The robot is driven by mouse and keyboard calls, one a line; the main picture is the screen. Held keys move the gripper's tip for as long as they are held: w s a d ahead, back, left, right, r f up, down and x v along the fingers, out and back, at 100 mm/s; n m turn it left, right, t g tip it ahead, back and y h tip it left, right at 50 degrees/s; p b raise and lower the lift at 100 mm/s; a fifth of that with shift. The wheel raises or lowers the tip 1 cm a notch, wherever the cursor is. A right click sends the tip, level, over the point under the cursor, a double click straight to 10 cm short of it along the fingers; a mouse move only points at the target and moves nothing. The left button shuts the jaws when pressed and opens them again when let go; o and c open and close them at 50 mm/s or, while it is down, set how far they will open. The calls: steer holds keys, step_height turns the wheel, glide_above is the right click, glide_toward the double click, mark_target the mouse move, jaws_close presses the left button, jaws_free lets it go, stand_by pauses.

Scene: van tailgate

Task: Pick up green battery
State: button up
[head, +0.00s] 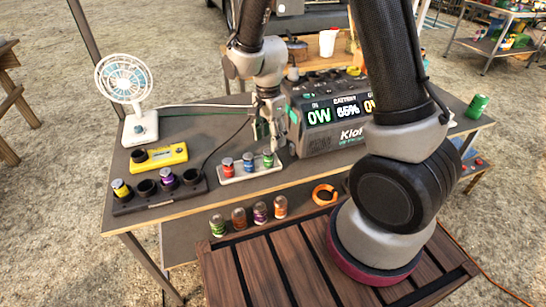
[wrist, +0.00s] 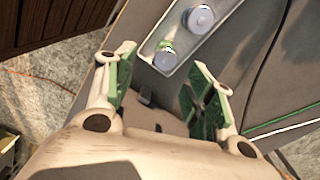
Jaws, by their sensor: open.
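A green battery (head: 268,160) with a silver top stands upright at the right end of a small white tray (head: 251,174), to the right of a blue battery (head: 248,162) and a red battery (head: 227,165). My gripper (head: 273,137) is open, pointing down just above and behind the green battery. In the wrist view, the open gripper (wrist: 163,78) has nothing between its green-padded fingers. The green battery (wrist: 164,56) shows just beyond the fingertips, with the blue battery (wrist: 199,18) farther along the tray (wrist: 181,44). Contact is not visible.
A power station (head: 320,137) stands close to the right of my gripper. A black holder (head: 160,200), yellow charger (head: 158,157) and fan (head: 125,85) stand left. Several jars, one green (head: 217,226), and an orange ring (head: 324,194) sit on the lower shelf.

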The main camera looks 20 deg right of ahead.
mark_target(268, 150)
steer(key=shift+w+a+m, duration=0.2)
steer(key=shift+w+m, duration=0.2)
steer(key=shift+m, duration=0.7)
steer(key=shift+f, duration=0.4)
steer(key=f, duration=0.7)
steer(key=shift+s, duration=0.2)
jaws_close()
